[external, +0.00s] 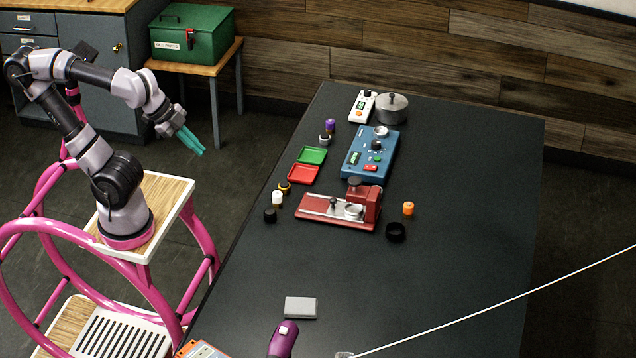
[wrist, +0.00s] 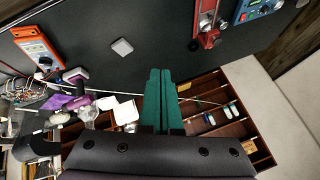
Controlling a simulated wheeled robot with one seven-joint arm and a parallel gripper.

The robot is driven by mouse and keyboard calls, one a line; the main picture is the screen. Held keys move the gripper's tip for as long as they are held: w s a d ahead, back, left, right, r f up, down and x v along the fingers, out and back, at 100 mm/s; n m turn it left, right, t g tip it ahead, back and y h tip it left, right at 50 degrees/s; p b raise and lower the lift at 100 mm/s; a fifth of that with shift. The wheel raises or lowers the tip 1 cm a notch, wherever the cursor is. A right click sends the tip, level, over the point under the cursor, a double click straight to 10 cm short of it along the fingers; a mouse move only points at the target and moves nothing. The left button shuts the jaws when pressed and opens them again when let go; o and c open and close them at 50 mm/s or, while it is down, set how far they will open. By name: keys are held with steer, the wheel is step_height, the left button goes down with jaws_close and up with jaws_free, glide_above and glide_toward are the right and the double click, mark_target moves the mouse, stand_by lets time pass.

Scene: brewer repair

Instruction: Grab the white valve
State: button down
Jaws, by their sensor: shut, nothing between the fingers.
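The white valve (external: 277,198) is a small white cylinder standing on the dark table, left of the red device and between a yellow-and-black piece and a black piece. I cannot make it out in the wrist view. My gripper (external: 200,151) has teal fingers, held together with nothing between them. It hangs in the air left of the table, well apart from the valve, up and to the left of it in the external view. In the wrist view, the closed fingers (wrist: 160,76) overlap a wooden compartment tray.
The dark table (external: 440,290) holds a red device (external: 372,205), a blue device (external: 383,140), green (external: 312,155) and red (external: 303,174) trays, and a grey block (external: 300,307). A green box (external: 192,38) stands behind my arm. The table's front middle is mostly clear.

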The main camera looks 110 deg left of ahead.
mark_target(276, 195)
steer(key=shift+c, duration=1.9)
jaws_free()
steer(key=w+a+f+m+g+y, duration=0.2)
steer(key=a+f, duration=0.4)
steer(key=f, duration=0.4)
steer(key=w+a+f+m+g+y, duration=0.2)
steer(key=w+a+f+m+y, duration=0.3)
steer(key=f, duration=0.6)
steer(key=w+a+f+m+g+y, duration=0.3)
steer(key=a+f+m, duration=0.3)
steer(key=f, duration=0.5)
steer(key=shift+w+a+f+m+y, duration=0.25)
steer(key=shift+w+a+m+y, duration=0.15)
steer(key=shift+w+a+y, duration=0.25)
steer(key=x, duration=0.5)
steer(key=shift+s+a, duration=0.1)
steer(key=shift+s, duration=0.05)
steer(key=x, duration=0.4)
steer(key=shift+a+r, duration=0.2)
steer(key=shift+r, duration=0.1)
steer(key=shift+a+f, duration=0.25)
steer(key=shift+a, duration=0.3)
